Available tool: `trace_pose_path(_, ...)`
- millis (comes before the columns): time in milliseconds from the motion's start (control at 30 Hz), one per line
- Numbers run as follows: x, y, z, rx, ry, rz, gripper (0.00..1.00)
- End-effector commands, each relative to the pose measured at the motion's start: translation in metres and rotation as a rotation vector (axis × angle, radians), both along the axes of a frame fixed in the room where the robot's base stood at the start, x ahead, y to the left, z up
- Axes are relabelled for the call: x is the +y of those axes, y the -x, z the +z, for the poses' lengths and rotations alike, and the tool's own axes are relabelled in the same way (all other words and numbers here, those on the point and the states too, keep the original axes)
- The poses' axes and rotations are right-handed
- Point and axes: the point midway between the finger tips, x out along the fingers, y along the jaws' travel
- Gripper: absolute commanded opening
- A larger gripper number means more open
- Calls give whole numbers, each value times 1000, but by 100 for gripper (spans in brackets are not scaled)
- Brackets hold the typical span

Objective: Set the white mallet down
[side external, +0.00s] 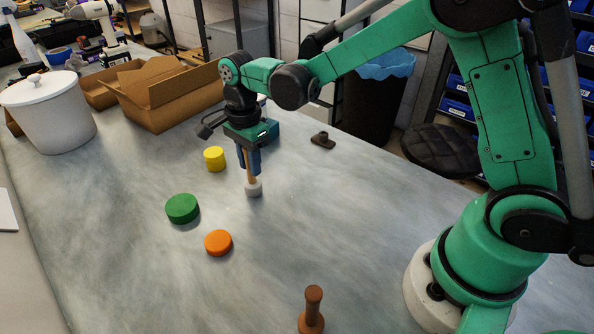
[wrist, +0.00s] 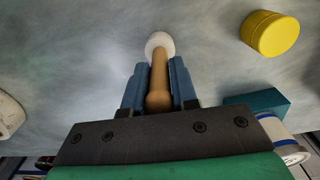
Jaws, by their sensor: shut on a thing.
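The white mallet has a white round head (side external: 254,189) and a tan wooden handle (side external: 250,168). It is close to upright with its head down. The head is at or just above the bench top; I cannot tell if it touches. My gripper (side external: 249,162) points down, its blue fingers shut on the handle from both sides. In the wrist view, the handle (wrist: 158,85) lies between the fingers and the white head (wrist: 160,43) shows beyond the fingertips. The grey bench (side external: 130,255) is bare directly around the head.
Yellow (side external: 214,159), green (side external: 182,208) and orange (side external: 218,243) discs stand left of the mallet. A brown wooden piece (side external: 312,311) stands at the front. A small dark piece (side external: 322,140) lies to the right. A white lidded pot (side external: 50,115) and cardboard boxes (side external: 170,95) stand behind.

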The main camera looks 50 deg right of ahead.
Motion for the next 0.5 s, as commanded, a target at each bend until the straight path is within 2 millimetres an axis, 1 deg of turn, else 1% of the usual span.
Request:
trace_pose_path(367,0,0,-4,0,0,0,0)
trace_pose_path(400,0,0,-4,0,0,0,32)
trace_pose_path(467,0,0,-4,0,0,0,49)
trace_pose_path(500,0,0,-4,0,0,0,55)
